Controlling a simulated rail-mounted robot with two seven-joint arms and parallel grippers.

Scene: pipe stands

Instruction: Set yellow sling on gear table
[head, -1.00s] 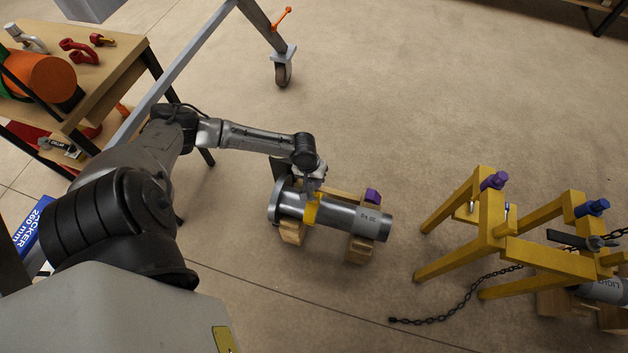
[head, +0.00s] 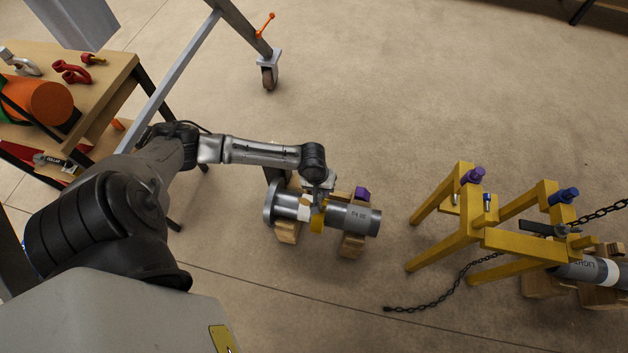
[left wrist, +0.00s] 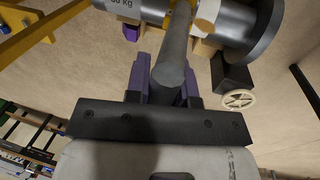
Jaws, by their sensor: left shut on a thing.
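The yellow sling (head: 317,222) is a yellow band at the middle of a grey pipe (head: 350,217), just right of a white band. I cannot tell whether it still wraps the pipe. My left gripper (head: 317,188) is above it. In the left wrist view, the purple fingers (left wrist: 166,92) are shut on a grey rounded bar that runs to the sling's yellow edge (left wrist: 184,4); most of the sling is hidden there. The wooden gear table (head: 112,78) stands at the far left, with red shackles and an orange roll on it. My right gripper is out of view.
The pipe rests on wooden cradles (head: 352,246), with a purple block (head: 362,193) behind. A grey wheeled frame (head: 185,65) stands between the gear table and the pipe. A yellow stand (head: 478,235) and a dark chain (head: 430,302) are at right.

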